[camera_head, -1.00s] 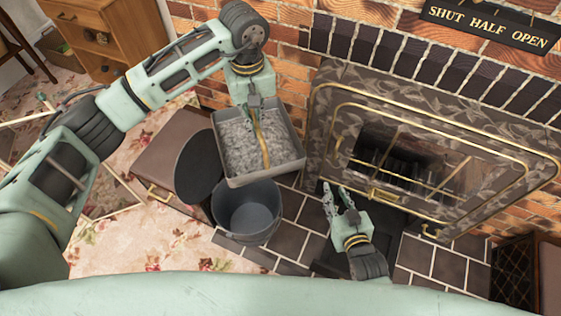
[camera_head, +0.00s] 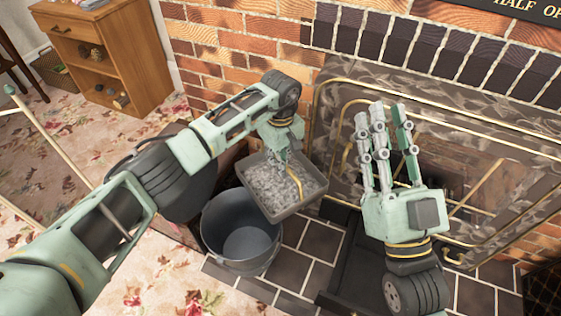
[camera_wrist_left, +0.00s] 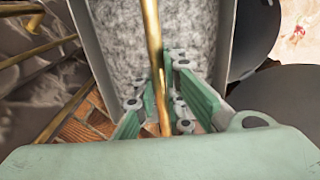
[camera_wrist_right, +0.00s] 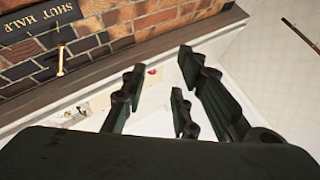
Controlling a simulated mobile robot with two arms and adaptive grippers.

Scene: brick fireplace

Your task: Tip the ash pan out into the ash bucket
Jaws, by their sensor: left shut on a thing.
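The ash pan (camera_head: 301,207) is a grey square tray full of grey ash (camera_head: 268,187), with a brass handle (camera_head: 297,184) across it. My left gripper (camera_head: 284,160) is shut on the handle, which also shows between its fingers in the left wrist view (camera_wrist_left: 153,60). The pan is held above the floor, its left side overlapping the right rim of the ash bucket (camera_head: 240,238) in the head view. The dark bucket is open, and its inside looks empty. My right gripper (camera_head: 385,118) is raised in front of the stove, fingers apart and empty.
Dark tiles (camera_head: 318,243) lie around the bucket. A wooden cabinet (camera_head: 110,50) stands at the back left. A dark round lid is partly hidden behind my left arm.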

